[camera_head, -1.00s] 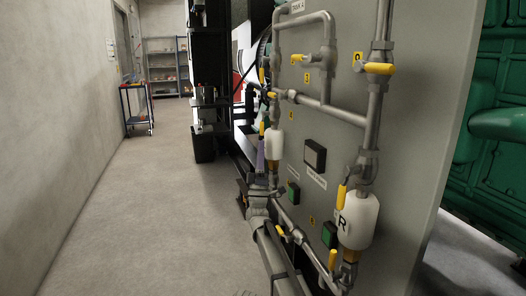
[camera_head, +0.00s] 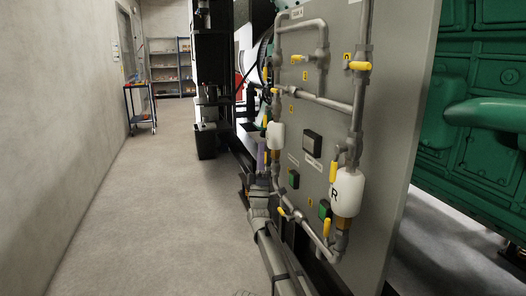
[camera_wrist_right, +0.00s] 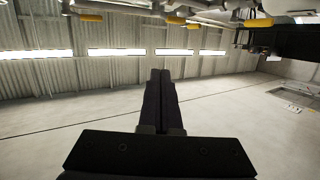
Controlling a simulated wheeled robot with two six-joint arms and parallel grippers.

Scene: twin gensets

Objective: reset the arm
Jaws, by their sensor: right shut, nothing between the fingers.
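My right arm comes up from the bottom of the head view, beside the grey panel (camera_head: 375,190). Its gripper (camera_head: 261,148) points up, close to the panel's left side pipes in the picture; I cannot tell whether it touches them. In the right wrist view the two dark fingers (camera_wrist_right: 160,76) lie together, shut, with nothing between them. My left gripper is not in view.
The panel carries grey pipes, several yellow-handled valves (camera_head: 357,65) and a white bottle (camera_head: 348,192) marked R. A green engine (camera_head: 480,120) stands behind it. A blue-red trolley (camera_head: 140,108) and shelves (camera_head: 171,68) stand far back. The left floor (camera_head: 150,210) is clear.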

